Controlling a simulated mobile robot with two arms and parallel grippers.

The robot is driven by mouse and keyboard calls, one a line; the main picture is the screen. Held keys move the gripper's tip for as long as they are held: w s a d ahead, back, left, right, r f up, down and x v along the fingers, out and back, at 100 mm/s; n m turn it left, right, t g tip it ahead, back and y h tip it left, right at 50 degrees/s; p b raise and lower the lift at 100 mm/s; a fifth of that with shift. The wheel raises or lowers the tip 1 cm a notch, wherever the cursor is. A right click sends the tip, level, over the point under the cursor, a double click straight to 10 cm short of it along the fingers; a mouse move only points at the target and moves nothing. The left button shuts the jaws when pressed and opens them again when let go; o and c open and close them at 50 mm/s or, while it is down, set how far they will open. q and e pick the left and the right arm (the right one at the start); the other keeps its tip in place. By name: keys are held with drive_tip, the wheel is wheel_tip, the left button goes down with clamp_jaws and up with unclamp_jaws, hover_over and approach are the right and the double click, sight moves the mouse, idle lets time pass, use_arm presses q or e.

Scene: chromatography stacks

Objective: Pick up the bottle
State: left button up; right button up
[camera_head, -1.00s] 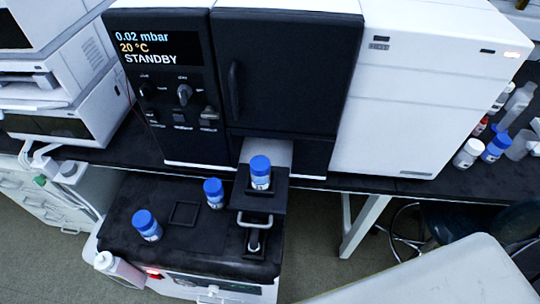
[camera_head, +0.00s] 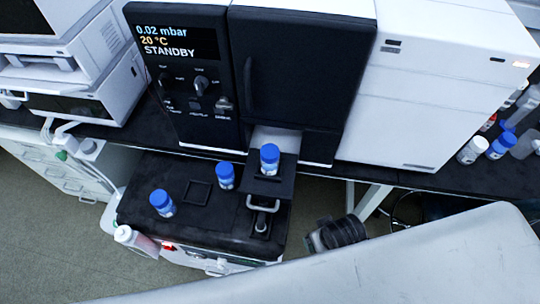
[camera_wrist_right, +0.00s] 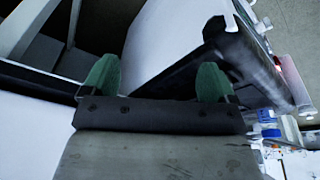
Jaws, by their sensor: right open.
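One bottle (camera_head: 270,158) stands on the black tray (camera_head: 284,187) that juts out from the machine. A second bottle (camera_head: 225,177) stands just left of the tray on the black bench top, and a third bottle (camera_head: 162,204) is farther left. My right gripper (camera_wrist_right: 157,78) shows in the right wrist view, with two green fingertips wide apart and nothing between them. It is away from the bottles. My left gripper is not in view.
The machine (camera_head: 295,70) with its dark door stands behind the tray. A pinkish bottle (camera_head: 135,240) is at the low bench's left front corner. More bottles (camera_head: 473,150) stand on the right worktop. In the wrist view, a blue and white item (camera_wrist_right: 270,130) sits at right.

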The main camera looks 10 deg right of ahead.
wheel_tip(320, 180, up, 8)
drive_tip(key=w+a+p, duration=0.1)
drive_tip(key=w, duration=0.1)
drive_tip(key=m+t+h+p, duration=0.1)
drive_tip(key=m+t, duration=0.2)
drive_tip(key=m, duration=0.1)
approach(270, 156)
wheel_tip(270, 156, down, 2)
drive_tip(key=shift+h, duration=0.3)
drive_tip(key=x, duration=0.2)
drive_tip(key=w+x, duration=0.1)
drive_tip(key=x, duration=0.2)
drive_tip(key=shift+a+r, duration=0.15)
drive_tip(key=shift+a, duration=0.05)
drive_tip(key=shift+p+x, duration=0.7)
drive_tip(key=shift+x, duration=2.4)
drive_tip(key=shift+r, duration=0.1)
drive_tip(key=c, duration=1)
drive_tip(key=shift+c, duration=0.3)
